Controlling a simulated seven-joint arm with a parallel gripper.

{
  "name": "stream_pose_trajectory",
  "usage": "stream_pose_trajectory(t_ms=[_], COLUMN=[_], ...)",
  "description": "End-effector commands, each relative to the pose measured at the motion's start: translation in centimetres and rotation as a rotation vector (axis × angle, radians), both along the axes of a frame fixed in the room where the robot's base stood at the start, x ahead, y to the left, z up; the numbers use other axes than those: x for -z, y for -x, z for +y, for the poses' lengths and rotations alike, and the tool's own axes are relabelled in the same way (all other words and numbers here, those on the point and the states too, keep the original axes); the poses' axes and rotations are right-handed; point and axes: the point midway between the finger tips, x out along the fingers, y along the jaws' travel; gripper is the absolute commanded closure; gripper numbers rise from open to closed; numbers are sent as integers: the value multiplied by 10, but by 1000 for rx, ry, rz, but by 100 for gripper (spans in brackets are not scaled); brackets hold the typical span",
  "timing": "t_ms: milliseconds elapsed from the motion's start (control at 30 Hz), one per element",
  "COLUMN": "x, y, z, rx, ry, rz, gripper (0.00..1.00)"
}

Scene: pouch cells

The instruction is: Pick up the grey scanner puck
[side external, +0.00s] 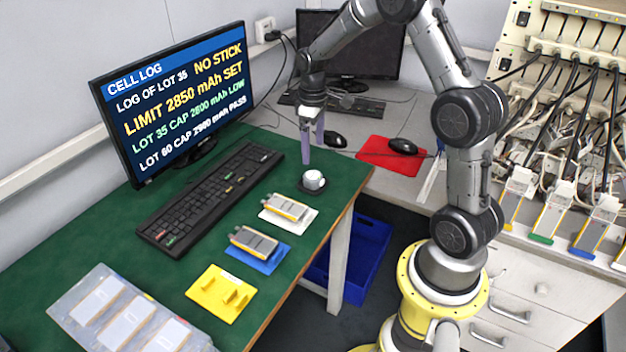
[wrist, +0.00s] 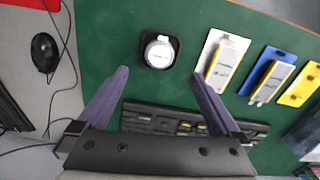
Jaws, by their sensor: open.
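The grey scanner puck (side external: 313,180) is a small round pale disc on a black base near the right edge of the green table. In the wrist view the puck (wrist: 159,52) sits on its dark square base (wrist: 148,38), ahead of the fingertips and between their lines. My gripper (side external: 312,150) points down above the table, a little behind the puck in the side view. In the wrist view its purple fingers (wrist: 160,80) are spread wide with nothing between them. The puck stands apart from both fingers.
Pouch cells lie on a white plate (side external: 271,222) and a blue plate (side external: 238,259); a yellow plate (side external: 205,300) holds no cell. A keyboard (side external: 176,238) and monitor (side external: 105,85) stand left. A clear tray (side external: 72,322) is at the front. Black mice and a red mat (side external: 372,157) lie behind.

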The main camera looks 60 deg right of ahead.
Motion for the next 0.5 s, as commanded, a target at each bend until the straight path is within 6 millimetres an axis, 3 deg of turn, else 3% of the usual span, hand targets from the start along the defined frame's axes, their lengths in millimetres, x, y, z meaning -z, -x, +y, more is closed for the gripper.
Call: stream_pose_trajectory(t_ms=[100, 500], x=[20, 57], y=[0, 1], z=[0, 0], rx=[0, 0], ry=[-1, -2], rz=[2, 3], gripper=[0, 0])
